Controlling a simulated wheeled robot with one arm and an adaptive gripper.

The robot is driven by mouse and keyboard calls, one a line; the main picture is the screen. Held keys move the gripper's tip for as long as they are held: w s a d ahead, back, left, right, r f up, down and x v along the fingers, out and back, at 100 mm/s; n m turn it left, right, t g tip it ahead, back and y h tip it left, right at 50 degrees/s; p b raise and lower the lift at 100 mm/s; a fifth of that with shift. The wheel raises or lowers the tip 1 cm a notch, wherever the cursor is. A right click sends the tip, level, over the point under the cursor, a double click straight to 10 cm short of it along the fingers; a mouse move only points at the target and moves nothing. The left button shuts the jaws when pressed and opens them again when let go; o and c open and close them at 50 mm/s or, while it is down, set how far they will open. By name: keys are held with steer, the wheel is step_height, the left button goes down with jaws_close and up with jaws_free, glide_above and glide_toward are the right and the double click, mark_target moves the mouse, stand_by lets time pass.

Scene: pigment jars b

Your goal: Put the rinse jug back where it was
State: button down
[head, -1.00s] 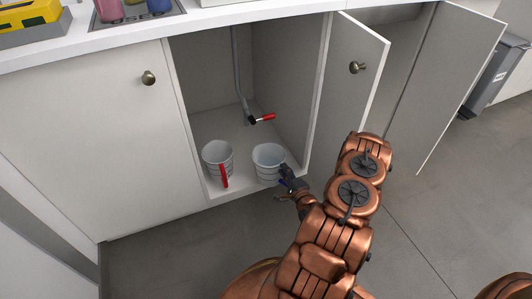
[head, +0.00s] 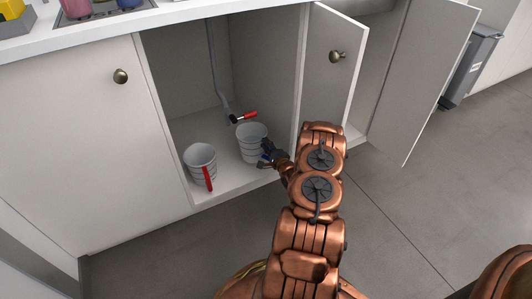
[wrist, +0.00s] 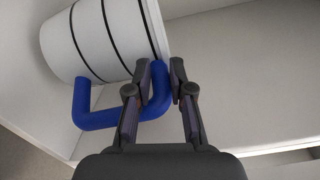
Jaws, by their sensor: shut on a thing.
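A white jug with dark bands and a blue handle (head: 251,143) is inside the open cabinet, on its right side; I take it as the rinse jug. In the wrist view the jug (wrist: 95,40) shows with its blue handle (wrist: 100,120). My gripper (head: 270,156) is at the jug's right front; in the wrist view its fingers (wrist: 160,85) are closed around the handle's end. Whether the jug's base touches the cabinet floor is unclear. A similar white jug with a red handle (head: 200,160) stands on the cabinet floor to the left.
A pipe with a red-handled valve (head: 243,117) stands behind the jug. The cabinet floor (head: 222,150) is bare between the jugs. An open door (head: 335,65) is right of the opening, close to my arm. The closed left door (head: 75,150) has a round knob.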

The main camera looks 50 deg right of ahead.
steer(key=shift+w+d+f+b, duration=0.1)
steer(key=shift+f+b, duration=0.75)
steer(key=shift+f, duration=0.9)
steer(key=c, duration=1)
jaws_free()
steer(key=shift+c, duration=0.2)
